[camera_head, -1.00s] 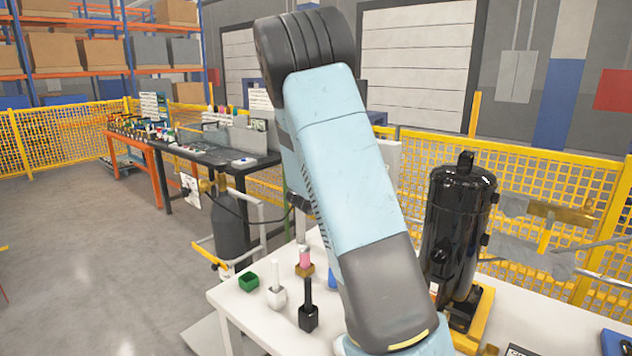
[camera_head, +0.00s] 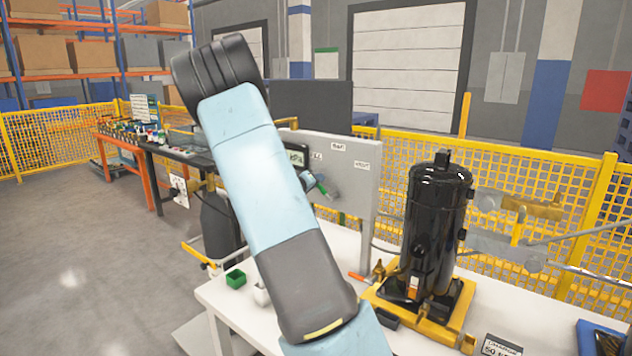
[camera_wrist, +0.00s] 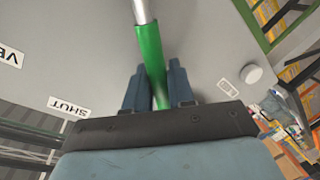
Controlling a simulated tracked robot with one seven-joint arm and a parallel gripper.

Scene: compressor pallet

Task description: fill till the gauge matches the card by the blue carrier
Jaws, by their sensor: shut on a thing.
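A green lever handle (camera_wrist: 149,50) with a bare metal shaft lies between the two fingers of my gripper (camera_wrist: 156,68), which is shut on it. In the head view my gripper (camera_head: 309,181) is at the front of a grey upright panel (camera_head: 349,188), and the green handle (camera_head: 322,189) shows beside it. Panel labels include SHUT (camera_wrist: 68,107) and one cut off at the edge.
A black compressor (camera_head: 436,225) stands on a yellow pallet (camera_head: 447,325) on the white table (camera_head: 540,307). Yellow mesh fencing (camera_head: 540,185) runs behind. My arm covers part of the table.

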